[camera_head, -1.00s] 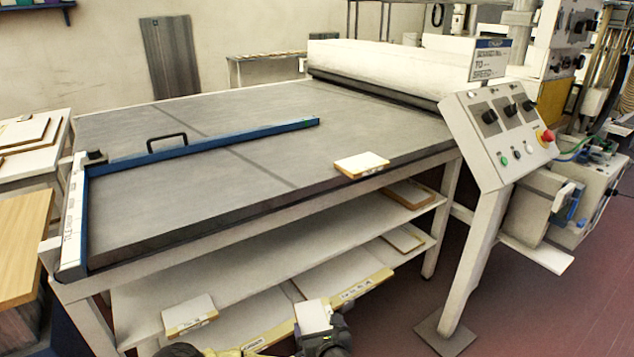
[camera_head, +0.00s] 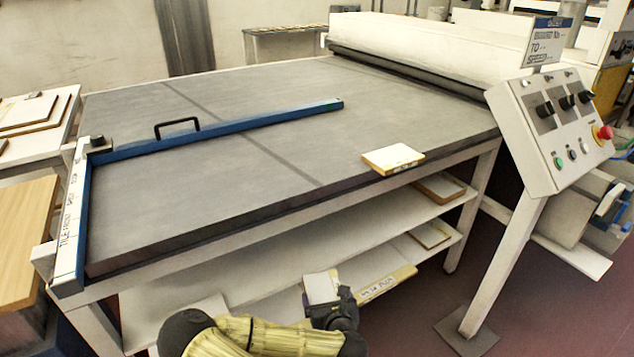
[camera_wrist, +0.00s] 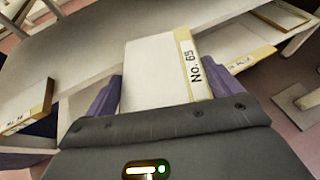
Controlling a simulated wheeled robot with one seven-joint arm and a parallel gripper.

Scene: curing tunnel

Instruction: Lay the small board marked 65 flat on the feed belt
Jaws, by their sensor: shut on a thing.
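The small board marked 65 (camera_wrist: 158,72) is white with a yellow edge strip reading "No. 65". It is held between the purple fingers of my gripper (camera_wrist: 160,92) in the wrist view. In the head view the board (camera_head: 321,288) shows as a small pale block in my gripper (camera_head: 330,305), in front of the table's lower shelf and below the belt top. The feed belt (camera_head: 240,160) is the wide grey surface leading to the white roller housing at the back right. My gripper is shut on the board and apart from the belt.
A small white board (camera_head: 393,158) lies at the belt's front right edge. A blue fence (camera_head: 230,128) with a black handle crosses the belt. More boards lie on the shelves below. A control panel (camera_head: 560,125) on a post stands right. The belt's front middle is clear.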

